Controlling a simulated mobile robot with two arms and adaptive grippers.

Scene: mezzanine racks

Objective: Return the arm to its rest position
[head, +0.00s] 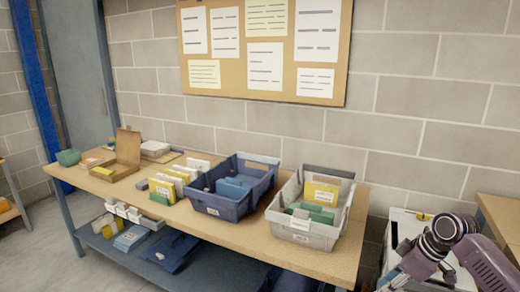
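My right arm (484,262) comes in at the lower right corner, with a purple link and a dark ringed joint. It is bent, and a paler part runs from the joint down and left towards the bottom edge. I can make out no gripper fingers on it. My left arm and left gripper are not in view.
A long wooden workbench (250,235) stands along the block wall, with a blue crate (225,205), a grey crate (300,228), upright cards (170,182) and an open cardboard box (123,160). A whitish bin (402,222) stands behind my arm. A wooden surface (500,215) is at far right.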

